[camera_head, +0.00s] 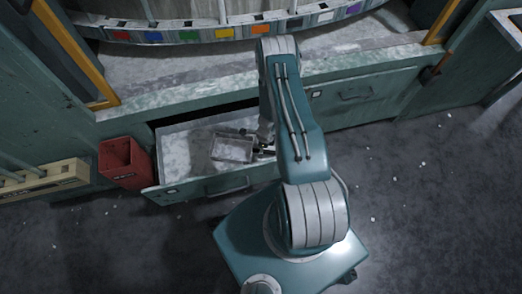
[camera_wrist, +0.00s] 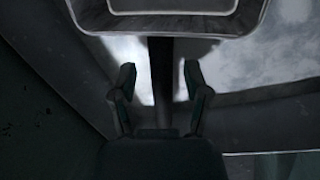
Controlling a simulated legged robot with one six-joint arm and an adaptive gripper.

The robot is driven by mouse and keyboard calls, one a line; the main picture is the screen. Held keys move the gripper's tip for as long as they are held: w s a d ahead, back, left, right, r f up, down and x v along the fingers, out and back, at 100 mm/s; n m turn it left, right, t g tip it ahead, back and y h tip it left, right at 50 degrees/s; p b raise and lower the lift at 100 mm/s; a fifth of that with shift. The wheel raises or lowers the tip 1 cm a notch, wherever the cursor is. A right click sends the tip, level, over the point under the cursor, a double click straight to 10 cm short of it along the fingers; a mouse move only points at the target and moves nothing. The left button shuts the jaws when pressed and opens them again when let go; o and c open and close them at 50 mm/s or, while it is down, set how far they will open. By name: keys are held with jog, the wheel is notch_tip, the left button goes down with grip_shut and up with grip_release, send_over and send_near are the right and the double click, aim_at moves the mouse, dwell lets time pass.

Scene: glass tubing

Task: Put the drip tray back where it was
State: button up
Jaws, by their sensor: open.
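The drip tray (camera_head: 233,149) looks like a small grey rectangular tray and lies inside the open drawer (camera_head: 170,190). In the wrist view its pale rim (camera_wrist: 150,24) is at the top. A dark bar (camera_wrist: 161,60), apparently its handle, runs down from it. My gripper (camera_head: 264,151) is at the tray's right side, over the drawer. In the wrist view my gripper (camera_wrist: 160,85) is open, with one finger on each side of the bar and visible gaps between. My arm hides part of the drawer's right side.
A red bin (camera_head: 124,162) stands left of the drawer, beside a cream unit (camera_head: 45,180). A closed drawer (camera_head: 365,92) is to the right. Above is a pale ledge (camera_head: 180,110) and a curved rack with coloured labels (camera_head: 190,36). The floor at right is mostly clear, with small white bits.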

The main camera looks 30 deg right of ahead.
jog(key=w+r+n+t, duration=0.1)
jog(key=w+r+n, duration=0.2)
jog(key=r, duration=1)
jog(key=w+r+n, duration=0.2)
jog(key=w+r, duration=0.2)
jog(key=r, duration=0.9)
jog(key=a+r+n+t+h, duration=0.15)
jog(key=r+n, duration=0.25)
jog(key=r, duration=0.5)
jog(key=a+r+n+y, duration=0.1)
jog(key=a+r+n, duration=0.2)
jog(key=r, duration=0.6)
jog(key=s+a+r+n+t+h, duration=0.1)
jog(key=s+a+r+n, duration=0.25)
jog(key=r, duration=0.25)
jog(key=s+a+r+n+t, duration=0.1)
jog(key=s+a+r+n, duration=0.2)
jog(key=r, duration=0.4)
jog(key=s+r+n+t, duration=0.1)
jog(key=s+r+n, duration=0.2)
jog(key=s, duration=0.3)
jog(key=s+a+r+n+t+h, duration=0.1)
jog(key=s+r+n, duration=0.3)
jog(key=s, duration=0.3)
jog(key=shift+s+a+r+n, duration=0.15)
jog(key=shift+a+n, duration=0.1)
jog(key=shift+n, duration=0.1)
jog(key=shift+d, duration=0.1)
